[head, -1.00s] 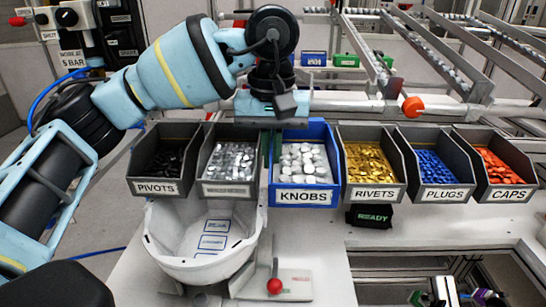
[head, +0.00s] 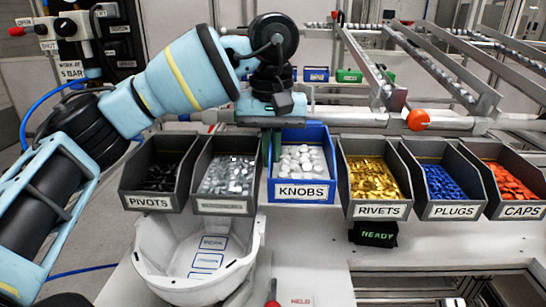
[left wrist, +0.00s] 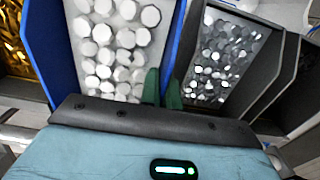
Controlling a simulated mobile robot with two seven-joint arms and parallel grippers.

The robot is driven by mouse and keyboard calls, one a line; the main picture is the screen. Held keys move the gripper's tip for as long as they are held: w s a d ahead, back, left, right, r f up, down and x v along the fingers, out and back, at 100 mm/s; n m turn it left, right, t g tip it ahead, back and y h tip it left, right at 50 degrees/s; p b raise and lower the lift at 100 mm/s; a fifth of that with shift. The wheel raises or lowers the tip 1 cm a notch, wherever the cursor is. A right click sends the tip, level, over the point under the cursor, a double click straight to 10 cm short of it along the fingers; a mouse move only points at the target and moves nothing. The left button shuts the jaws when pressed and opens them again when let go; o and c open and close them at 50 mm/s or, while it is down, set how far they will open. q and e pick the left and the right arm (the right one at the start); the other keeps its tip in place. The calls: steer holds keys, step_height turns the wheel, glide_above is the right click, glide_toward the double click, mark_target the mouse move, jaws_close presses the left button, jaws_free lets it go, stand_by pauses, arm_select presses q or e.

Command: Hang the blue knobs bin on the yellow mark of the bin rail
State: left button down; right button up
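The blue knobs bin (head: 302,191), full of white knobs, is in the middle of the row in the head view. It sits a little higher than its neighbours. My left gripper (head: 271,147) has its green fingers around the bin's left side wall. In the left wrist view the blue bin (left wrist: 173,45) has its wall between the two fingertips (left wrist: 162,88). I cannot make out the yellow mark. The rail behind the bins is mostly hidden by the bins and my arm. My right gripper is not in view.
Grey bins for pivots (head: 150,202), rivets (head: 380,211), plugs (head: 454,211) and caps (head: 522,211) stand either side, with another grey bin (head: 222,207) close on the left. A white helmet shell (head: 150,255) sits below. A pipe with an orange knob (head: 418,119) runs behind.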

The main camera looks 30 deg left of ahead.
arm_select(q)
steer(key=shift+f, duration=1.1)
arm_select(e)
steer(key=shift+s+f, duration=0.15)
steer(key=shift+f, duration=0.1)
arm_select(q)
steer(key=c, duration=1.6)
jaws_free()
steer(key=shift+o, duration=0.2)
